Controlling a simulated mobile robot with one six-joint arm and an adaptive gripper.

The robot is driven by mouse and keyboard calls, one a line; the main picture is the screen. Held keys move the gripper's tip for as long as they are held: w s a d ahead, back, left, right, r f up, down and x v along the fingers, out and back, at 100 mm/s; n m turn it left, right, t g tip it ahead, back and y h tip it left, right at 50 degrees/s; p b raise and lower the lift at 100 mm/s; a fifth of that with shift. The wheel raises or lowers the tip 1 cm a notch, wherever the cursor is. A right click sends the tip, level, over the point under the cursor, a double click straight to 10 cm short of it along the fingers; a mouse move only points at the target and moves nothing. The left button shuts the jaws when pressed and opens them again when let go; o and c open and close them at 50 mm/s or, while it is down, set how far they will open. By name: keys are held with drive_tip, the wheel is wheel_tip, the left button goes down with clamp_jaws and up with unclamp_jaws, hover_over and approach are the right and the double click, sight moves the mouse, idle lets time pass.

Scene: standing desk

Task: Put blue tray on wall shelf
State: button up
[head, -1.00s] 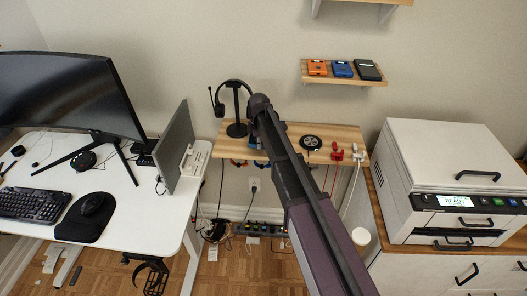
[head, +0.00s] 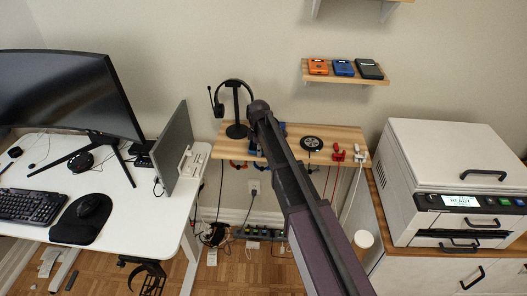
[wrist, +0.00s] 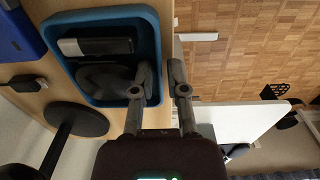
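The blue tray (wrist: 97,16) lies on a wooden surface in the wrist view, holding a dark phone-like box and a dark rounded item. In the head view my arm hides most of it; a bit of blue (head: 252,148) shows beside the arm. My gripper (wrist: 160,72) is at the tray's right rim, one finger inside the tray and one outside. A gap shows between the fingers, and the rim lies between them. The small wall shelf (head: 345,83) holds an orange, a blue and a dark box. Another wall shelf (head: 400,2) is partly visible above.
A headphone stand (head: 237,130) stands left of the tray; its round base is close by in the wrist view. A black disc (head: 312,143) and red items (head: 338,152) lie to the right on the wooden board (head: 345,133). A white machine (head: 450,150) stands at the right.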

drive_tip(key=shift+o, duration=0.4)
drive_tip(key=shift+r, duration=0.2)
wheel_tip(320, 180, up, 12)
drive_tip(key=p, duration=1.2)
drive_tip(key=shift+s, duration=0.1)
idle(0.7)
drive_tip(key=shift+d, duration=0.1)
